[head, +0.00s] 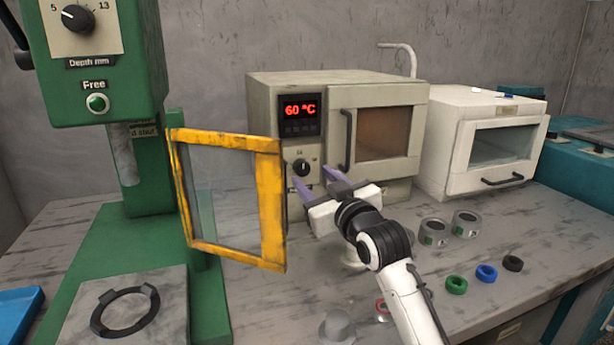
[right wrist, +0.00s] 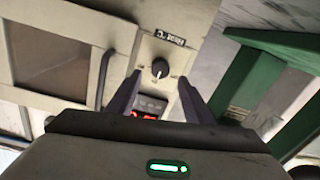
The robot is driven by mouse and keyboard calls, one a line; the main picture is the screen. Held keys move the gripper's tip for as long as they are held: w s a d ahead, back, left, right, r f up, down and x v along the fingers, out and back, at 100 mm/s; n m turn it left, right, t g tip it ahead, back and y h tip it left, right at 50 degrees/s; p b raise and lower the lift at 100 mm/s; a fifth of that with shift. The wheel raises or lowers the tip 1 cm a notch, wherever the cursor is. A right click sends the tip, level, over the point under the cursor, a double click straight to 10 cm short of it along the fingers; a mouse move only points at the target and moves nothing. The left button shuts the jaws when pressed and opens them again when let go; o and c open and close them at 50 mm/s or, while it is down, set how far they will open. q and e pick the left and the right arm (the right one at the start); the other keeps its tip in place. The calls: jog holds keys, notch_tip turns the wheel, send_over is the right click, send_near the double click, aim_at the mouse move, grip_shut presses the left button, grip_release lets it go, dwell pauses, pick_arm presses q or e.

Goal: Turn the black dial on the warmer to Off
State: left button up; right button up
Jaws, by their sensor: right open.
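The warmer (head: 385,92) is a beige box on the bench with a red display (head: 300,109) reading 60 °C. Its black dial (head: 302,167) sits below the display, left of the door handle. In the head view my right gripper (head: 316,182) is in front of the warmer, its purple fingers apart and pointing at the panel near the dial. In the right wrist view the dial (right wrist: 160,68) shows between and beyond the open fingertips (right wrist: 158,80), with nothing held. A label above it seems to read "Heat °C". I see no left gripper.
A yellow-framed clear guard (head: 270,205) of the green press (head: 150,200) stands just left of my right gripper. A white oven (head: 480,140) is to the right. Metal cups (head: 434,232) and coloured rings (head: 486,273) lie on the bench right of my arm.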

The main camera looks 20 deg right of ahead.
aim_at(303, 169)
jog(key=shift+w+a, duration=0.2)
jog(key=shift+w, duration=2)
jog(key=c, duration=1)
jog(key=shift+c, duration=0.2)
